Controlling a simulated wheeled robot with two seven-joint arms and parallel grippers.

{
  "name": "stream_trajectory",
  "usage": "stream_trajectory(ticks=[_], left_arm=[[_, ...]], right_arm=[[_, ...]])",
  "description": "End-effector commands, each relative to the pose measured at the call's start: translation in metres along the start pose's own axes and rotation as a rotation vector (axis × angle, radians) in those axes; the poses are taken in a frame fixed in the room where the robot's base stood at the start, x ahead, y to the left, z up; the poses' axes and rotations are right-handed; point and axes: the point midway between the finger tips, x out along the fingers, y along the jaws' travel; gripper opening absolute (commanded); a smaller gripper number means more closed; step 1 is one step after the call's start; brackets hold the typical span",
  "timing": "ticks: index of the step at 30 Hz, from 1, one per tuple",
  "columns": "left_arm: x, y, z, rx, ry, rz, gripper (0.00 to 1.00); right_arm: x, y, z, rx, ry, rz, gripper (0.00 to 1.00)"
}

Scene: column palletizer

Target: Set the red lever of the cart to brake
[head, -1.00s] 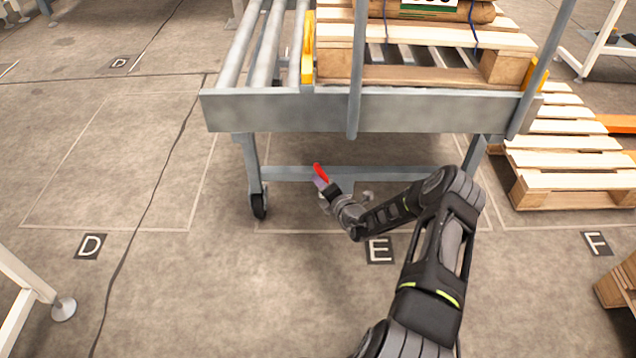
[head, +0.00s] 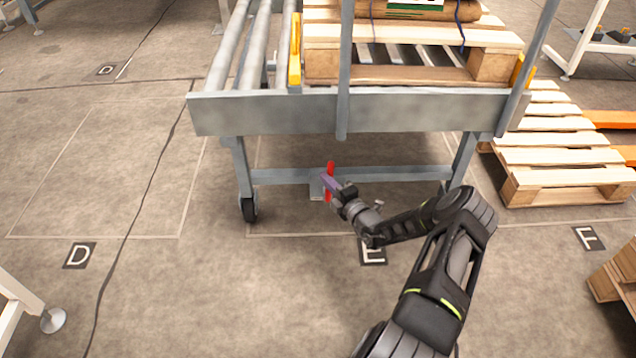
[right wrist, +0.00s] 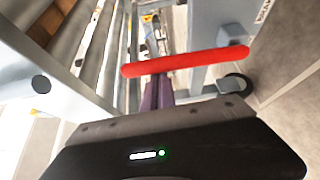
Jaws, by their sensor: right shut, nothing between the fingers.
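The cart (head: 300,113) is a grey metal frame with rollers on top and a caster at its lower left. Its red lever (head: 330,169) is at the lower crossbar and stands about upright in the head view. In the right wrist view the red lever (right wrist: 185,61) lies across the picture, just beyond the fingers. My right gripper (head: 324,177) is shut and empty, with its purple fingertips at the lever; the fingers (right wrist: 157,93) point at the bar in the wrist view. I cannot tell whether they touch it. My left gripper is not in view.
A wooden pallet (head: 420,75) with a load sits on the cart. Empty pallets (head: 550,150) stand on the floor to the right. A white frame foot (head: 52,320) is at the lower left. The floor left of the cart is clear.

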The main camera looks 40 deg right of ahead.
Motion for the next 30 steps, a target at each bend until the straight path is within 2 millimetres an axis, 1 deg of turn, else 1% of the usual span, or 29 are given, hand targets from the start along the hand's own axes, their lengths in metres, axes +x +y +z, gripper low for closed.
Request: stream_trajectory(ticks=[1,3,12,21,30], left_arm=[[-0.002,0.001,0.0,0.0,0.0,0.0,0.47],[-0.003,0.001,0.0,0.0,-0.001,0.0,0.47],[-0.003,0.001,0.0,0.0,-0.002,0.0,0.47],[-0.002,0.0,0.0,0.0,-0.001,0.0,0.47],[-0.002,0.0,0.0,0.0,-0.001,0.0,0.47]], right_arm=[[-0.004,0.001,0.008,-0.002,-0.005,-0.001,0.0],[-0.007,0.001,0.014,-0.004,-0.004,-0.001,0.0],[-0.02,-0.006,0.035,-0.005,-0.003,-0.002,0.0],[-0.026,-0.011,0.045,-0.004,-0.005,-0.004,0.0],[-0.028,-0.013,0.049,-0.005,-0.01,-0.009,0.0]])
